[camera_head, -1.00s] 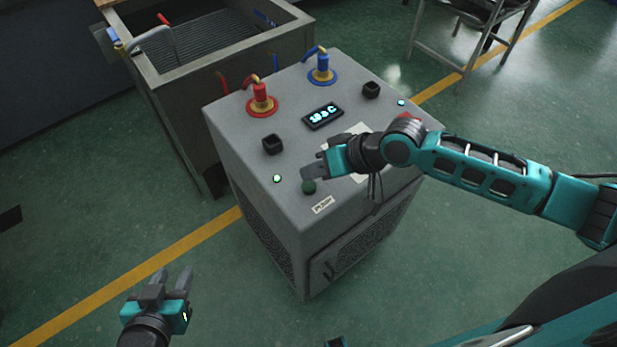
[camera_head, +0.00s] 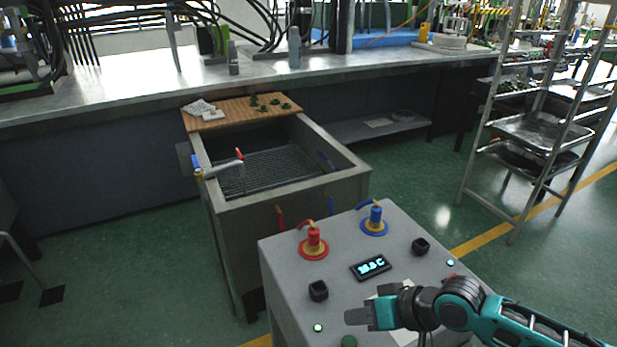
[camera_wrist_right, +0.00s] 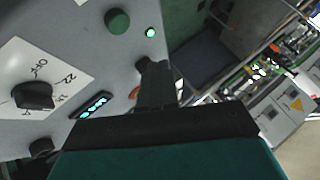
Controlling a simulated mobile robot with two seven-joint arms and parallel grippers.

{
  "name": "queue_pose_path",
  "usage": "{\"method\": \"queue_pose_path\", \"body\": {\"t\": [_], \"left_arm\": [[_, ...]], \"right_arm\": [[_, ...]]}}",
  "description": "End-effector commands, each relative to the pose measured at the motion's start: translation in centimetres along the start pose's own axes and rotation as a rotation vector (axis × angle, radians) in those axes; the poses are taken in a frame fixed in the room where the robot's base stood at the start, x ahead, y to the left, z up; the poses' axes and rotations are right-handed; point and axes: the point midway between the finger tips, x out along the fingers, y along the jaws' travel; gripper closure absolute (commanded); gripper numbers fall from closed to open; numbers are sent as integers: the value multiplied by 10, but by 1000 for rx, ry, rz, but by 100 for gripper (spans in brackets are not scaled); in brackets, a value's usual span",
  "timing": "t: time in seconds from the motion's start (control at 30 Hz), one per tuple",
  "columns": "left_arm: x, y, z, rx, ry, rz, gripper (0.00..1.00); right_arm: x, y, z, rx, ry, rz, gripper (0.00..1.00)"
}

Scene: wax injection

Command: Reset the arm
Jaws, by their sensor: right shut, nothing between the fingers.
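My right gripper (camera_head: 358,316) is over the top panel of the grey machine (camera_head: 284,270), left of the rest of my right arm. Its fingers are together and hold nothing. In the right wrist view the gripper (camera_wrist_right: 155,75) is above the panel, with a green button (camera_wrist_right: 117,21) and a lit green lamp (camera_wrist_right: 150,32) near its tips. The green button (camera_head: 349,342) shows at the bottom edge of the head view, just below the gripper. My left gripper is not in view.
The panel carries a lit display (camera_head: 371,267), black knobs (camera_head: 318,290), and red (camera_head: 314,240) and blue (camera_head: 375,219) fittings. Behind it stands a metal sink (camera_head: 290,195). A long bench (camera_head: 130,90) runs along the back. A wheelless-looking rack (camera_head: 490,150) stands right. Green floor is open between.

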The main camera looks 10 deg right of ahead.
Motion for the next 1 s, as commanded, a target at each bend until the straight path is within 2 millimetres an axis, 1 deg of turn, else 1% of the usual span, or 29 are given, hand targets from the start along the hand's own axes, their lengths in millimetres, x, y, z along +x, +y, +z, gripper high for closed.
{"method": "queue_pose_path", "body": {"t": [0.17,0.3,0.37,0.47,0.57,0.7,0.8,0.9,1.0], "left_arm": [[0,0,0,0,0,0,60],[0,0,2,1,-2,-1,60],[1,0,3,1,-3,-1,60],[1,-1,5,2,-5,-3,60],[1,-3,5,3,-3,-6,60],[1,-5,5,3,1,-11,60],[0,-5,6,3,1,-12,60],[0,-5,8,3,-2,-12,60],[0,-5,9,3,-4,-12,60]], "right_arm": [[12,-10,10,-35,59,-15,100],[25,-19,26,-93,187,5,100],[27,-18,34,-117,247,38,100],[25,-8,52,-154,328,124,100],[17,8,76,-190,374,236,100],[2,29,109,-241,384,381,100],[-7,39,127,-270,374,451,100],[-12,44,135,-289,366,487,100],[-13,45,137,-295,364,496,100]]}}
